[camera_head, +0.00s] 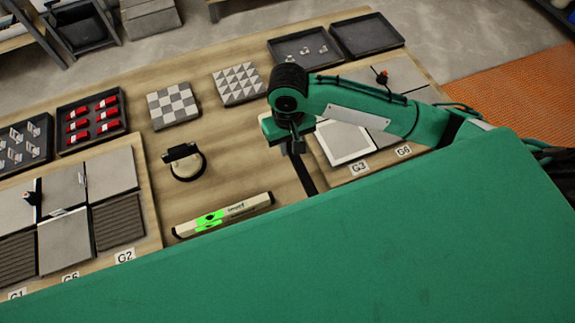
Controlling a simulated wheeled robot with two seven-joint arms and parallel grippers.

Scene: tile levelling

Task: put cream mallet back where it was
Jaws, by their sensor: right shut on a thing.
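My right gripper (290,138) is over the middle of the table, seen from above and behind its wrist. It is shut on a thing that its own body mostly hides. A dark, narrow strip (304,176) shows just below the jaws and looks like a handle, but I cannot tell whether it is held or lies on the table. No cream mallet head shows clearly. My left gripper is not in view.
A cream spirit level (245,207) and a round black-handled tool (186,164) lie on the wooden table (222,160). Tile panels stand at left and right. Checkered (172,105) and triangle-patterned (238,83) tiles, a red-piece tray (120,129) and dark trays (367,36) lie further back.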

